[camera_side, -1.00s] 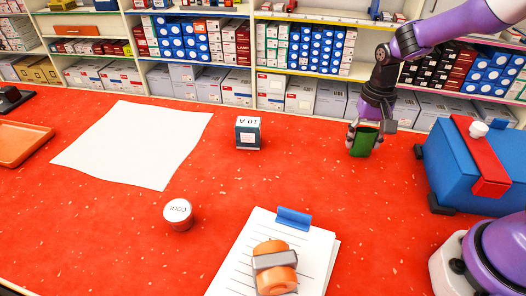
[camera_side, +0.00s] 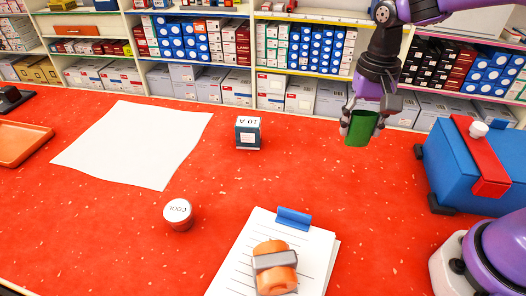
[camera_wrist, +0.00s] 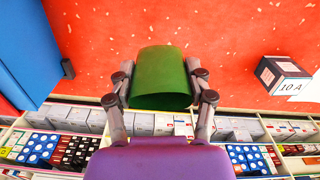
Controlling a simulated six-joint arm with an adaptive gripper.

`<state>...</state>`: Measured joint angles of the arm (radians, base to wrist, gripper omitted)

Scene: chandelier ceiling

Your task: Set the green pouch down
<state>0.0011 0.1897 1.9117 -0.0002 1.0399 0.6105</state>
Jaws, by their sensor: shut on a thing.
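The green pouch (camera_side: 361,128) is held in my gripper (camera_side: 361,117) in the side view, above the red tabletop near its back right part. My gripper's fingers close on the pouch from both sides. In the wrist view the pouch (camera_wrist: 161,78) sits between the fingertips of my gripper (camera_wrist: 161,88), with red tabletop beyond it. Its lower end appears clear of the table in the side view.
A blue toolbox (camera_side: 475,165) stands to the right. A dark box marked 10 A (camera_side: 248,133), a white sheet (camera_side: 135,143), a round tub (camera_side: 179,214) and a clipboard (camera_side: 225,270) with an orange tape dispenser (camera_side: 274,268) lie left and front. Red table around is clear.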

